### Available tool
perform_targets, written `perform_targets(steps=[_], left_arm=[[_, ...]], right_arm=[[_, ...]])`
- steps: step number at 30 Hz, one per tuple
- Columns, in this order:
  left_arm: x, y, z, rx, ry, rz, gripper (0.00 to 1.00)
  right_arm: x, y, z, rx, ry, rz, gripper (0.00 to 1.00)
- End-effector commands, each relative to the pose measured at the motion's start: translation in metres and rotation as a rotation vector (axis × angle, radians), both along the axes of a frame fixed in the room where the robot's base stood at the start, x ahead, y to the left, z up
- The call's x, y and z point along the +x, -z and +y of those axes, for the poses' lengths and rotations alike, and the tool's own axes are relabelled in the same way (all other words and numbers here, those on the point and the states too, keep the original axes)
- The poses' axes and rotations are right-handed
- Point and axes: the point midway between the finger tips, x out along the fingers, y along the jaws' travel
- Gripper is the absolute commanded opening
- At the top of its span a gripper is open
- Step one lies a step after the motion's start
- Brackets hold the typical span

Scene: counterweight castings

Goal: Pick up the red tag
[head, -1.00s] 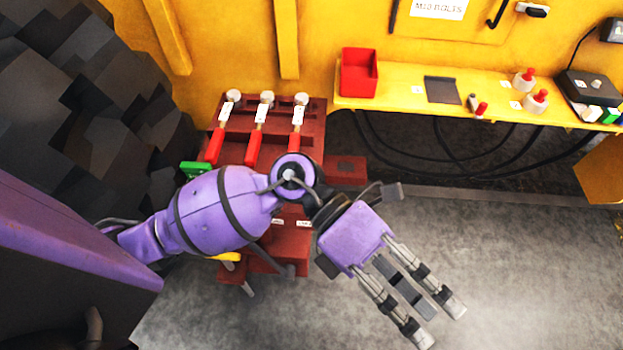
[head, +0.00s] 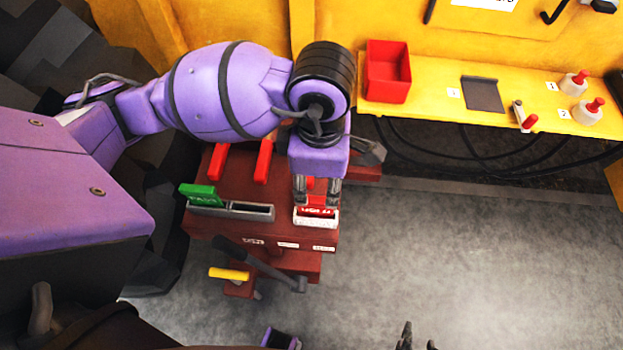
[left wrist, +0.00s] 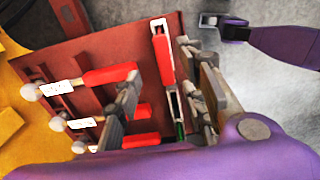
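The red tag (head: 318,204) with white lettering stands in a pale slot at the right front of the dark red casting (head: 260,225). In the left wrist view the red tag (left wrist: 164,56) lies between the fingers of my left gripper (left wrist: 165,95), with a gap to each side. My left gripper (head: 318,200) is open and points down over the tag in the head view. What look like the two tips of my right gripper (head: 418,342) show apart at the bottom edge; the rest of it is cut off.
A green tag (head: 198,195) stands in the holder left of the red one. Red-handled levers (head: 264,160) are behind, partly under my arm. A yellow handle (head: 229,273) sits at the front. A red bin (head: 388,72) stands on the yellow shelf (head: 435,103). The floor at right is clear.

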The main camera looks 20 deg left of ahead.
Motion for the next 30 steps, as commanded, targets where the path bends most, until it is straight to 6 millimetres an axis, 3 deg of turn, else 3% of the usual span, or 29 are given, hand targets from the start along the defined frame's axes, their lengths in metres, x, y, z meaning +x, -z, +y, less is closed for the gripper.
perform_targets(steps=[12,21,30], left_arm=[[-0.006,0.055,0.001,-0.002,0.000,0.001,0.38],[-0.006,0.062,0.001,-0.002,0.001,0.000,0.38],[-0.006,0.062,0.001,-0.002,0.001,0.000,0.01]], right_arm=[[-0.003,-0.002,-0.002,-0.002,0.001,0.004,0.40],[0.006,-0.004,0.001,0.002,-0.002,-0.011,0.40],[0.008,-0.005,0.002,0.004,-0.001,-0.016,0.40]])
